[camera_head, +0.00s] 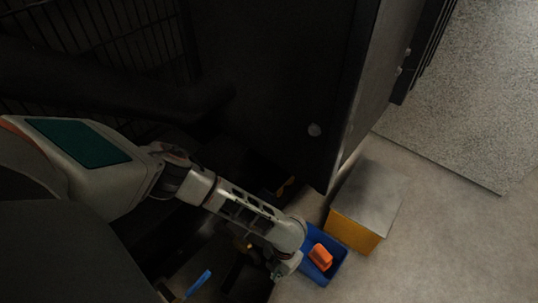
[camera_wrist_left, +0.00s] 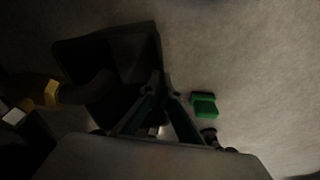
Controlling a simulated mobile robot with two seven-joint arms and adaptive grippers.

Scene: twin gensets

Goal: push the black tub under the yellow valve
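The black tub (camera_wrist_left: 135,45) is in the left wrist view, left of centre, seen from above with its open inside dark. A yellow part (camera_wrist_left: 52,93), apparently the valve handle, shows at its left beside a dark curved pipe that overlaps the tub. In the head view my left gripper (camera_head: 283,266) points down beside the dark machine. A small yellow part (camera_head: 285,186) shows there in shadow.
A blue tray (camera_head: 338,262) with an orange block (camera_head: 321,257) lies right of my left gripper. A yellow box with a grey top (camera_head: 365,205) stands behind it. A green block (camera_wrist_left: 204,105) lies on the floor right of the fingers. Open floor extends to the right.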

